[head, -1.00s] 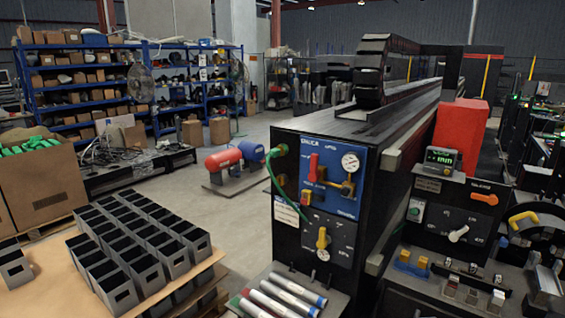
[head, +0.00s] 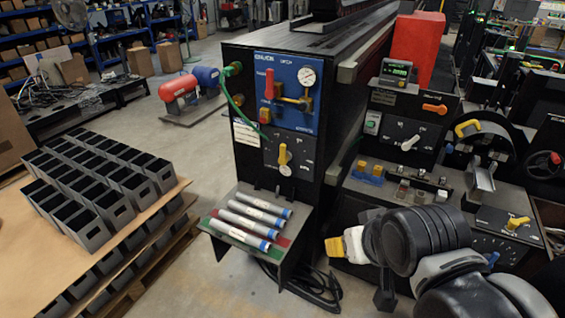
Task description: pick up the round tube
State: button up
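Several round tubes (head: 252,217) lie side by side on a small shelf at the front of the black machine in the head view. They are grey with pale labels and blue ends, and rest on a surface with red and green patches. My dark arm reaches in from the lower right. A yellow and white piece, which looks like part of my gripper (head: 343,246), is at the arm's left end, right of the shelf and apart from the tubes. The fingers cannot be made out, and no tube is seen in them.
The shelf (head: 284,262) juts from the machine below a blue gauge panel (head: 287,90). Black cables (head: 312,285) lie on the floor under it. At left, a pallet board (head: 160,205) holds many grey boxes. Open floor lies between pallet and shelf.

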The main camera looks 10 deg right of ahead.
aim_at(277, 221)
jog(key=z, duration=1.55)
jog(key=u, duration=1.9)
jog(key=i+l+u, duration=0.15)
jog(key=u, duration=0.3)
jog(key=i+l+u, duration=0.55)
jog(key=u, duration=0.3)
